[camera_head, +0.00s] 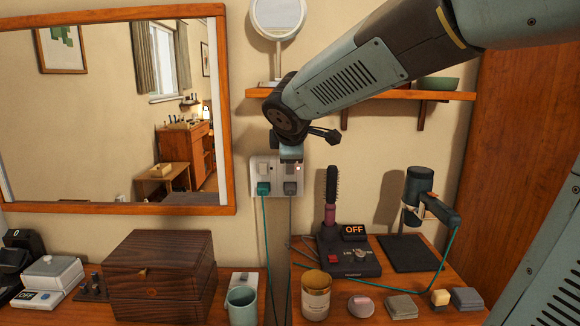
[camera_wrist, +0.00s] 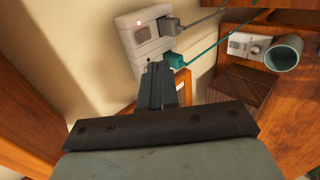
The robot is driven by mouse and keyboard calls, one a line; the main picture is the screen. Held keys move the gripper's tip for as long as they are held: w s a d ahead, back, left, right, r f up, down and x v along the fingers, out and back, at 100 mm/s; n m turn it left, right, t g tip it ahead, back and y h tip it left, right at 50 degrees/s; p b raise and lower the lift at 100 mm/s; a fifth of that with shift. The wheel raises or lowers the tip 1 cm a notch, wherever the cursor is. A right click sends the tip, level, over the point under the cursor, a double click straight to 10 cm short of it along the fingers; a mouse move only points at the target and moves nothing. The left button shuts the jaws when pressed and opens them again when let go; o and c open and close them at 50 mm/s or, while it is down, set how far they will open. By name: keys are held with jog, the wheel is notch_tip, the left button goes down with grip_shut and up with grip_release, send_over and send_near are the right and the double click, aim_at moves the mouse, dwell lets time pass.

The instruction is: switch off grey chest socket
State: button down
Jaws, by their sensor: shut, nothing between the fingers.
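A white double wall socket (camera_head: 263,180) is on the wall right of the mirror. A teal plug (camera_head: 264,188) is in its left half and a grey plug (camera_head: 291,187) in its right half. A small red light glows at the upper right. In the wrist view the socket (camera_wrist: 142,44) appears turned, with the red light near the grey plug (camera_wrist: 170,25) and the teal plug (camera_wrist: 173,60) below it. My gripper (camera_head: 291,158) is shut and empty in front of the right half, covering part of its switch. Its fingertips also show in the wrist view (camera_wrist: 157,70); contact is unclear.
Teal and grey cables hang below the socket. A dark wooden box (camera_head: 160,275), a teal mug (camera_head: 241,304) and a candle jar (camera_head: 316,294) stand below. A hairbrush stand (camera_head: 347,256) and hair dryer (camera_head: 425,200) are right; a shelf (camera_head: 360,96) is above.

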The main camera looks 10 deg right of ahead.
send_near(290, 168)
jog(key=x, duration=0.3)
jog(key=f+x, duration=0.1)
jog(key=x, duration=0.1)
jog(key=shift+s+a+f, duration=0.1)
jog(key=shift+s+f, duration=0.05)
jog(key=shift+f, duration=0.1)
jog(key=shift+w+r, duration=0.1)
jog(key=shift+w, duration=0.35)
jog(key=shift+w, duration=0.1)
jog(key=shift+w+r, duration=0.1)
jog(key=shift+w, duration=0.1)
jog(key=shift+r, duration=0.1)
dwell(0.3)
jog(key=shift+r, duration=0.7)
